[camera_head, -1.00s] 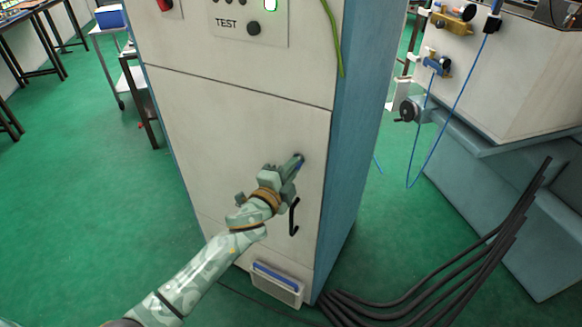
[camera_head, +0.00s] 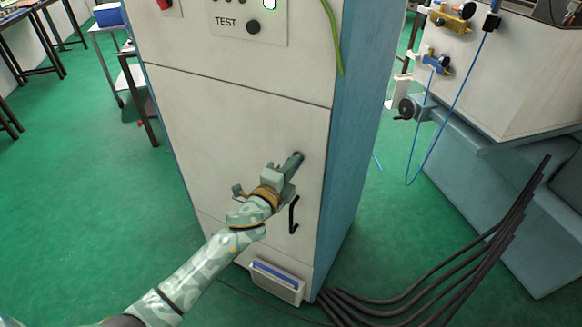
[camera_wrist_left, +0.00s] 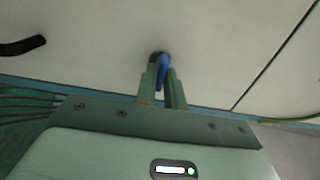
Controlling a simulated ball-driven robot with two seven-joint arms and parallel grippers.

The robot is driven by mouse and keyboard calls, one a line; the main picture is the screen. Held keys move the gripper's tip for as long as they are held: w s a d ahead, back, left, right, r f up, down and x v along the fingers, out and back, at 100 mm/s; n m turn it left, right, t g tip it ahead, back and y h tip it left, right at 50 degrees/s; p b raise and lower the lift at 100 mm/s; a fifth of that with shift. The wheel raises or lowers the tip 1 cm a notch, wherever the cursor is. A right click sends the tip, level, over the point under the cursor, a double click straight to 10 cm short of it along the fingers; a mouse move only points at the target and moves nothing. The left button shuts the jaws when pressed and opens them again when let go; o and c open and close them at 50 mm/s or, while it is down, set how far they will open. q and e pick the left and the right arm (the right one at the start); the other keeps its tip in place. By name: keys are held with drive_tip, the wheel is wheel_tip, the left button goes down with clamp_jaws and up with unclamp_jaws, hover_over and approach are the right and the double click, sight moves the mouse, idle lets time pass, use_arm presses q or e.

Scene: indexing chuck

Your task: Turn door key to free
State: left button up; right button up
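The door key shows a blue head (camera_wrist_left: 163,70) in the left wrist view, at a dark lock in the pale cabinet door (camera_head: 230,120). In the head view a bit of its blue (camera_head: 297,161) shows at my left gripper's tip. My left gripper (camera_head: 292,165) reaches the door above the black handle (camera_head: 293,215). In the left wrist view its two fingers (camera_wrist_left: 163,85) stand close on either side of the key head and appear closed on it. The fingers hide part of the key. My right gripper is in neither view.
A test panel (camera_head: 250,20) is above the door. A tray with blue contents (camera_head: 277,282) is low on the cabinet. Black cables (camera_head: 440,280) lie on the floor at the right. A blue-grey machine (camera_head: 500,190) stands further right.

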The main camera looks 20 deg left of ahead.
use_arm(q)
drive_tip(key=o, duration=0.4)
drive_tip(key=s+a, duration=0.1)
drive_tip(key=s, duration=0.4)
drive_tip(key=s+a+p, duration=0.1)
drive_tip(key=s, duration=0.4)
drive_tip(key=s+a, duration=0.1)
drive_tip(key=s, duration=0.5)
